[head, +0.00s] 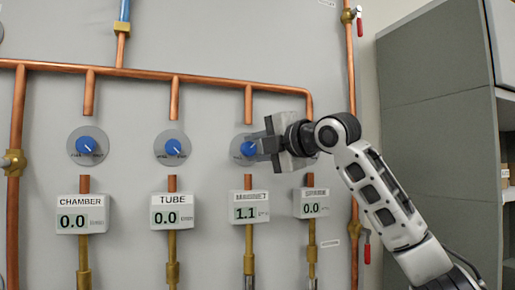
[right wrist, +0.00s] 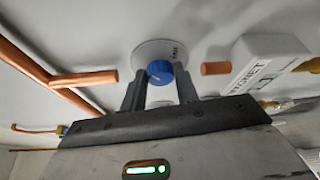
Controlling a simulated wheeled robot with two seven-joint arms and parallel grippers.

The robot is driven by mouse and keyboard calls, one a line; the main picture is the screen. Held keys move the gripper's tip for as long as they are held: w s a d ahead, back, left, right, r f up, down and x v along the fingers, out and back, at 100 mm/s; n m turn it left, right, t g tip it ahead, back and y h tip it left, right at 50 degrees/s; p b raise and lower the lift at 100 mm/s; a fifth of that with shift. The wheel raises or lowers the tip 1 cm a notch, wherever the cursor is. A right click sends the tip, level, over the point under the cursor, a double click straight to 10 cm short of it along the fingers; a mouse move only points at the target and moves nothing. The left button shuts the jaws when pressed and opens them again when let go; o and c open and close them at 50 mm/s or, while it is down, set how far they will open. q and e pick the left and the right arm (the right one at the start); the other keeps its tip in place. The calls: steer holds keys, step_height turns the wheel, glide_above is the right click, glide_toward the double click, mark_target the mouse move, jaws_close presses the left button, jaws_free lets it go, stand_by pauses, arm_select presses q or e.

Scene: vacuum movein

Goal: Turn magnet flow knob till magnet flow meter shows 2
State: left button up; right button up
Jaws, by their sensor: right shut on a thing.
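The magnet flow knob (head: 248,147) is blue on a round grey plate, third from the left in a row on the wall panel. My right gripper (head: 258,147) comes from the right and is shut on it. In the right wrist view the blue knob (right wrist: 160,71) sits between the two fingers (right wrist: 160,88). The magnet flow meter (head: 249,207) below the knob reads 1.1. Its white box (right wrist: 262,62) also shows in the right wrist view, with its reading not legible. My left gripper is not in view.
The chamber meter (head: 82,214) and tube meter (head: 172,212) read 0.0, with blue knobs (head: 87,145) (head: 173,147) above them. A spare meter (head: 311,203) reads 0.0; its knob is hidden behind my gripper. Copper pipes (head: 140,74) run above. A grey cabinet (head: 437,110) stands at right.

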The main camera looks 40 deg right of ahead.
steer(key=o, duration=1)
steer(key=shift+c, duration=0.2)
steer(key=shift+a, duration=0.1)
steer(key=shift+s, duration=0.1)
steer(key=shift+s, duration=0.35)
arm_select(q)
steer(key=b, duration=0.1)
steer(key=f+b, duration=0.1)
steer(key=b, duration=0.1)
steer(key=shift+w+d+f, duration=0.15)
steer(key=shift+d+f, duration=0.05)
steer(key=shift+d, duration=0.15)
arm_select(e)
steer(key=s+d+r, duration=0.1)
steer(key=s+d, duration=0.1)
steer(key=s, duration=1.3)
steer(key=shift+d, duration=0.2)
steer(key=shift+w, duration=0.1)
